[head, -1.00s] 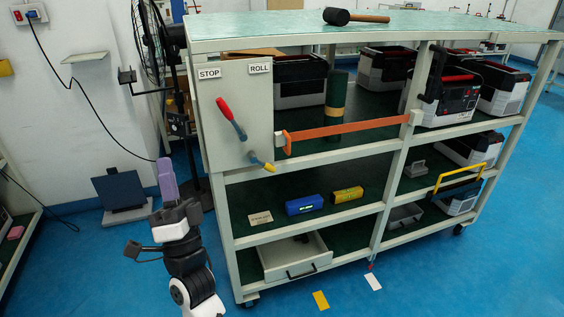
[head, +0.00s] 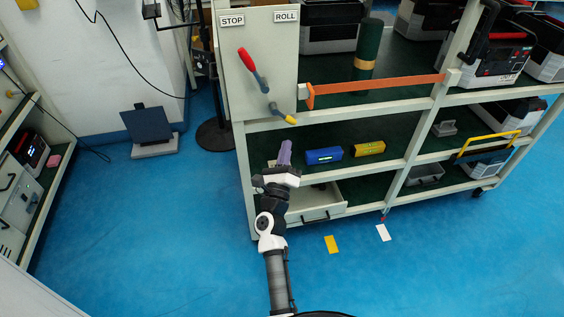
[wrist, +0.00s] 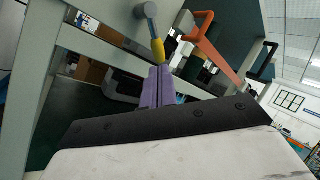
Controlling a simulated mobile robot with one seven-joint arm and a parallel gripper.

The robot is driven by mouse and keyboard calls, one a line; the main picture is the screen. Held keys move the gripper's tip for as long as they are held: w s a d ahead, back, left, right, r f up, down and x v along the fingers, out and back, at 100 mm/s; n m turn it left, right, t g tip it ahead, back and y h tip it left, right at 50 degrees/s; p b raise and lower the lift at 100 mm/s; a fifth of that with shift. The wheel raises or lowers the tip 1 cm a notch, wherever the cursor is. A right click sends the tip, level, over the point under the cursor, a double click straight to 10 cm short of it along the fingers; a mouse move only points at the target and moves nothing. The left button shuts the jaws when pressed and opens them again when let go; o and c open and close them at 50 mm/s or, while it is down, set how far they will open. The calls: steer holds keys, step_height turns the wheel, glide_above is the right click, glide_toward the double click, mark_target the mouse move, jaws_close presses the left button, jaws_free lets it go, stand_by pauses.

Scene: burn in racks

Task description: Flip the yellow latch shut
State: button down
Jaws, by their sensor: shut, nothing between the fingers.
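The yellow latch (head: 290,119) is a small lever with a yellow tip on a grey arm, low on the right of the grey panel (head: 237,80) at the rack's left end. Its tip slants down to the right. In the wrist view the yellow latch (wrist: 158,49) hangs just beyond my fingertips, its grey pivot at the top. My gripper (head: 285,146) has purple fingers, shut and empty, pointing up a little below the latch. In the wrist view my gripper (wrist: 159,71) appears very close to the yellow tip; I cannot tell whether they touch.
A red-handled lever (head: 252,68) sits above the latch, under STOP and ROLL labels. An orange bar (head: 375,87) crosses the shelf opening to the right.

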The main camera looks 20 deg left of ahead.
mark_target(292, 123)
steer(key=p+x, duration=0.1)
steer(key=x, duration=0.4)
steer(key=shift+w+r, duration=0.1)
steer(key=shift+w, duration=0.05)
steer(key=b, duration=0.1)
steer(key=n+b, duration=0.1)
steer(key=b, duration=0.1)
steer(key=shift+w+d+n+y, duration=0.2)
steer(key=shift+n+y, duration=0.1)
steer(key=shift+y, duration=0.1)
steer(key=shift+w+d+r, duration=0.15)
steer(key=shift+d+r, duration=0.1)
steer(key=shift+r, duration=0.2)
steer(key=shift+b, duration=0.3)
